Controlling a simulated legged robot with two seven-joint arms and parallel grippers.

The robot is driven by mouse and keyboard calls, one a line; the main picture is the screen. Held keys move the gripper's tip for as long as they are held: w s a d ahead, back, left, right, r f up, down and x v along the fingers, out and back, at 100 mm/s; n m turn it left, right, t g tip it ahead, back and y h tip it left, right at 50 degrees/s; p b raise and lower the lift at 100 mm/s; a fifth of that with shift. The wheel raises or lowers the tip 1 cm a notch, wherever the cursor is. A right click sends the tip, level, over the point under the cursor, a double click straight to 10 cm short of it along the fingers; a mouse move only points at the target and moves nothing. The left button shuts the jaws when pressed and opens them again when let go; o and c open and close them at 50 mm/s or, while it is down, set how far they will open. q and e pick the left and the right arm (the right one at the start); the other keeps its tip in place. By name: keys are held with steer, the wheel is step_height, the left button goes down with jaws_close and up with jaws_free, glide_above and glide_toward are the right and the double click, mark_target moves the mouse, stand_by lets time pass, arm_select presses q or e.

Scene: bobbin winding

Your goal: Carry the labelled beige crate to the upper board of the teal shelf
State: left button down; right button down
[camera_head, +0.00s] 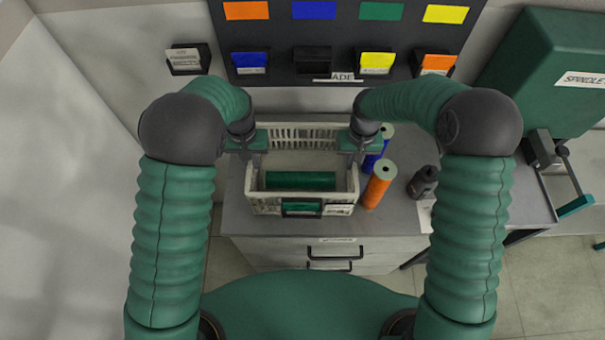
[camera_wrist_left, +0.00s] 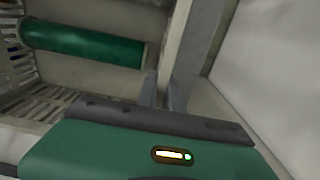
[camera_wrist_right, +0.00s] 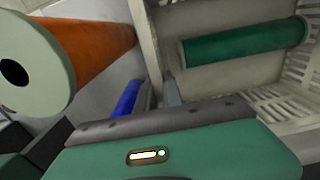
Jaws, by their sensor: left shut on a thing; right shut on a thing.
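The labelled beige crate (camera_head: 259,204) is in the middle of the head view, over the grey cabinet top, with a green bobbin (camera_head: 300,180) lying inside. A white label (camera_head: 338,209) and a green patch (camera_head: 302,208) show on its near wall. My left gripper (camera_head: 254,158) is shut on the crate's left wall, which also shows in the left wrist view (camera_wrist_left: 190,45). My right gripper (camera_head: 349,158) is shut on its right wall, also seen in the right wrist view (camera_wrist_right: 147,45). I cannot tell whether the crate touches the cabinet top. The teal shelf is not in view.
An orange bobbin (camera_head: 379,187) and a blue bobbin (camera_head: 370,162) stand close to the crate's right side. A dark bottle-like object (camera_head: 423,182) is farther right. A dark board (camera_head: 340,40) with coloured cards is behind. A green machine (camera_head: 545,75) stands at right.

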steer(key=shift+w+r, duration=0.1)
steer(key=shift+r, duration=0.05)
